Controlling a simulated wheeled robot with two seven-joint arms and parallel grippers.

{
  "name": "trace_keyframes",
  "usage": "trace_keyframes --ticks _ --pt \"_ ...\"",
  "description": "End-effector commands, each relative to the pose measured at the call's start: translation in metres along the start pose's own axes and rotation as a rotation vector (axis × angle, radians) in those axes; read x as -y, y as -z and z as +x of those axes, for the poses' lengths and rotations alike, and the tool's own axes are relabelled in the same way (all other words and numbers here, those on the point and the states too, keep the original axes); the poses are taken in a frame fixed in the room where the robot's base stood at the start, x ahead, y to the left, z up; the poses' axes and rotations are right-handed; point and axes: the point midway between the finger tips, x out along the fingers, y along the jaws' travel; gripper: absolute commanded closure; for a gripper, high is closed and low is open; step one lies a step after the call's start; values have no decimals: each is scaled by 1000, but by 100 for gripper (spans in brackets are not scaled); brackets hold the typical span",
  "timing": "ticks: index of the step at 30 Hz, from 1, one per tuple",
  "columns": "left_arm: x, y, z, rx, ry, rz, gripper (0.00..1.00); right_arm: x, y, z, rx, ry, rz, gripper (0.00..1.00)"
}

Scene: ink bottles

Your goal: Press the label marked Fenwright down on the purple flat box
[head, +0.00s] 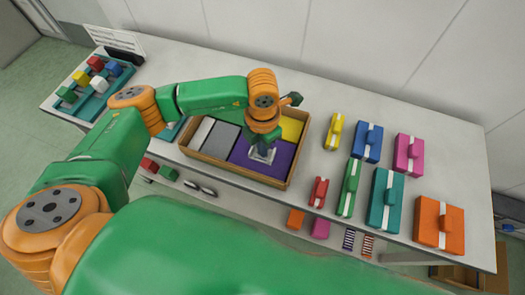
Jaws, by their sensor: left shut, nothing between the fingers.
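The purple flat box (277,170) lies in the front right part of a shallow brown tray. My left gripper (262,155) points down over the purple box, with its fingers shut and nothing seen between them. A pale grey patch shows at the fingertips; I cannot tell whether it is the fingers or a label. No label with readable Fenwright lettering shows, and the gripper hides part of the purple box. I cannot tell whether the fingertips touch the box. My right gripper is not in view.
Several coloured boxes with white bands stand to the right, including a blue one (360,150). A teal tray (92,108) with coloured blocks is at the far left.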

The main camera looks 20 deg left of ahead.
Motion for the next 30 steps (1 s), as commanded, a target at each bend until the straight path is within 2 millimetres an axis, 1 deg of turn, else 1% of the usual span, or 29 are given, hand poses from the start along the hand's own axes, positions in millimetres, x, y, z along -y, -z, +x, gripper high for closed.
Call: trace_keyframes --ticks 1,3,17,30 --pt "0 0 -8 1 0 0 100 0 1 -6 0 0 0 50" --pt "0 0 -16 2 -1 0 100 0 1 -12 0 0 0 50" --pt "0 0 -67 2 -1 0 100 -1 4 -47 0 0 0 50" --pt "0 0 -67 1 -1 0 100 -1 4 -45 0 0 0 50"
